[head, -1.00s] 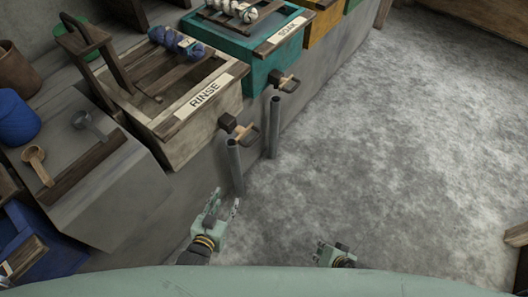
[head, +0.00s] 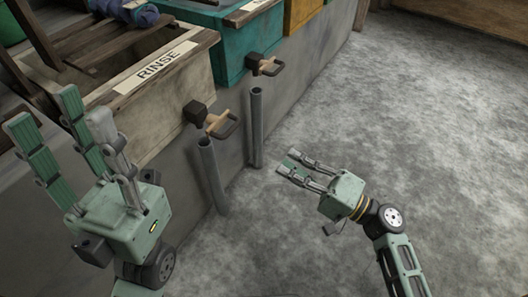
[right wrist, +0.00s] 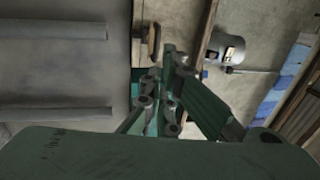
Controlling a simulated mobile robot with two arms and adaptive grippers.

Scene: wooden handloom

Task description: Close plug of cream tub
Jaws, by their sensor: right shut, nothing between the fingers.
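The cream tub (head: 190,62), labelled RINSE, is at the upper left of the head view. Its plug, a dark block with a wooden handle (head: 222,126), sticks out from the front wall above a grey pipe. My left gripper (head: 62,115) is at the left, in front of the tub's left side. Its fingers are spread, with nothing between them. My right gripper (head: 290,167) is shut and empty, to the right of and below the plug, apart from it. In the right wrist view its fingers (right wrist: 165,85) are in front of a wooden handle (right wrist: 153,40); I cannot tell which tub's.
The teal tub (head: 225,40), with its own handle (head: 267,66), stands behind to the right. Two grey upright pipes (head: 213,175) (head: 256,128) stand before the wall. A blue yarn bundle (head: 135,12) lies on the cream tub. The floor at the right is clear.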

